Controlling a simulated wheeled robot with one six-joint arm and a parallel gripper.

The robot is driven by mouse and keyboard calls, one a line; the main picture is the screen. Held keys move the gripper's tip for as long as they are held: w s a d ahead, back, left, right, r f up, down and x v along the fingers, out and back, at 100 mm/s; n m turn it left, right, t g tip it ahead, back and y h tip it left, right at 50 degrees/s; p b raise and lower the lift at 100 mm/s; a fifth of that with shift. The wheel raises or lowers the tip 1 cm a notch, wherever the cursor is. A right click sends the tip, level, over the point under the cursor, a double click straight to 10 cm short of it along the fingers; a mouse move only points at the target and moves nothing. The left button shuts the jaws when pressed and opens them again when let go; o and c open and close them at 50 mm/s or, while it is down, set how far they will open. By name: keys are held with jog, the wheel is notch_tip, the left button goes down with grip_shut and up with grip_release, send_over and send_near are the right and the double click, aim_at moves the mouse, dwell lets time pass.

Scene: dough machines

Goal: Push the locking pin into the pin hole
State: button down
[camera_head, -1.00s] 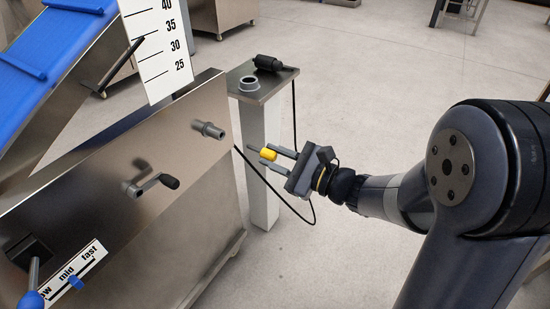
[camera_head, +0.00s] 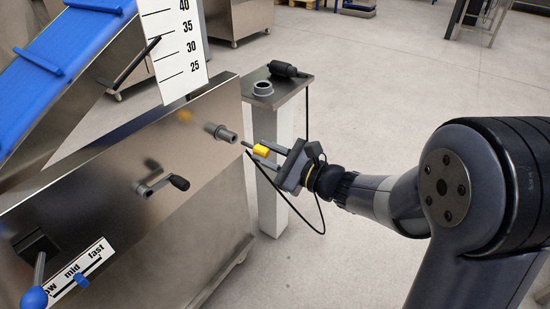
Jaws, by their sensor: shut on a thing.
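The locking pin has a yellow grip (camera_head: 261,150) and a thin grey shaft that points left. My gripper (camera_head: 268,152) is shut on the yellow grip, and the pin sticks out past the fingertips. The pin hole is in the grey round boss (camera_head: 221,132) on the steel machine panel. The pin's tip is just right of the boss's end and a little below its middle. A small gap seems to lie between them, though depth is hard to judge. The inside of the hole is hidden.
A crank handle (camera_head: 162,184) juts from the panel at lower left, and a blue-knobbed lever (camera_head: 35,297) stands below it. Behind my gripper is a small stand (camera_head: 298,85) with a grey ring (camera_head: 263,89) and a black corded tool (camera_head: 286,69). Open floor lies at right.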

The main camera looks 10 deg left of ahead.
aim_at(248, 145)
jog(key=shift+w+a, duration=0.2)
jog(key=shift+a, duration=0.2)
jog(key=shift+b+x, duration=0.55)
jog(key=shift+x, duration=2.1)
jog(key=c, duration=0.9)
grip_release()
jog(key=shift+s+d, duration=0.1)
jog(key=shift+d, duration=0.15)
jog(key=shift+b+v, duration=0.35)
jog(key=shift+v, duration=1.65)
